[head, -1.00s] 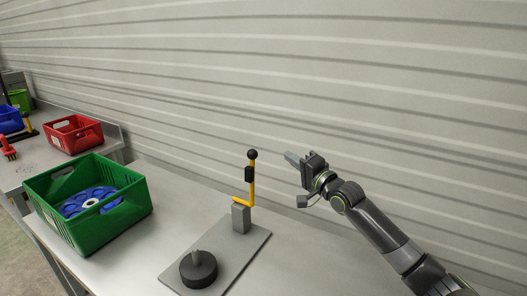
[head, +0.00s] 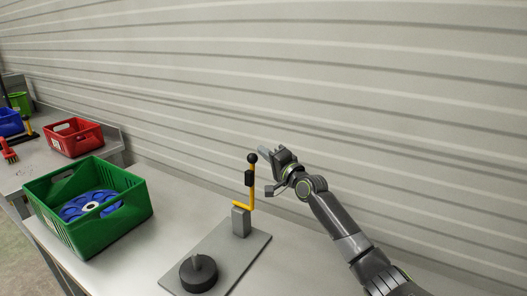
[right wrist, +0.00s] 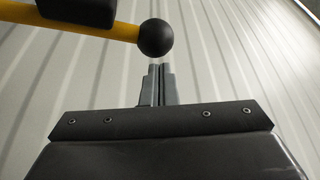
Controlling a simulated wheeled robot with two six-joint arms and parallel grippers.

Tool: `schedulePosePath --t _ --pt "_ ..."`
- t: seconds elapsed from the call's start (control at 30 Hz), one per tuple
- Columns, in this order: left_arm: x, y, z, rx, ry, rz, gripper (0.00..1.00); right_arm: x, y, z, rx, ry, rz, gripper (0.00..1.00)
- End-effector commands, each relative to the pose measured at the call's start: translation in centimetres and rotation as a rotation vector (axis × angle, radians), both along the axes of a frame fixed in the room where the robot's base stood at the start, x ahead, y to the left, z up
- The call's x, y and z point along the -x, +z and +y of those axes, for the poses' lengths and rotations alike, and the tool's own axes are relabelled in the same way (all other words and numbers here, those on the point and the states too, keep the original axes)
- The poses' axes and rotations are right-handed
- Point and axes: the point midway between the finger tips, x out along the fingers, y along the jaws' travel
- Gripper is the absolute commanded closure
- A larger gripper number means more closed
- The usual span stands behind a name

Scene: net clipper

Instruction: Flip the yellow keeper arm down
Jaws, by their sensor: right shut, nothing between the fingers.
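The yellow keeper arm (head: 252,196) stands upright on a grey block (head: 241,221) on a grey base plate (head: 225,254). It has a black ball (head: 252,158) at its top and a black piece (head: 250,178) below that. My right gripper (head: 263,150) is shut and empty, with its fingers close to the ball in the head view. In the right wrist view the ball (right wrist: 156,38) appears just beyond the shut fingertips (right wrist: 161,70), and the yellow arm (right wrist: 75,28) runs to the left. Whether they touch is unclear. My left gripper is out of view.
A black round disc with a short peg (head: 199,272) sits at the front of the plate. A green crate (head: 138,216) holding blue reels (head: 72,212) stands at the left. A red crate (head: 72,146) is farther back. A ribbed wall (head: 330,90) rises behind the table.

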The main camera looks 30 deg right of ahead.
Motion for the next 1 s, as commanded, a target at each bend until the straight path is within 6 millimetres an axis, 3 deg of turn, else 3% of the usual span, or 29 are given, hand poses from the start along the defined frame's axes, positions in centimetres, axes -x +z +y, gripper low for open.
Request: schedulePosePath --t 0.13,0.67,1.0 --pt "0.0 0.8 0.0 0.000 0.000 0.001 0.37 0.4 -0.2 0.7 -0.002 0.000 0.000 1.00" --pt "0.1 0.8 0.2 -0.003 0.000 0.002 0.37 0.6 -0.4 1.0 0.007 -0.001 -0.005 1.00" --pt "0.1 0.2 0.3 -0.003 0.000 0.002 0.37 1.3 -0.4 2.9 0.090 0.002 -0.054 1.00"
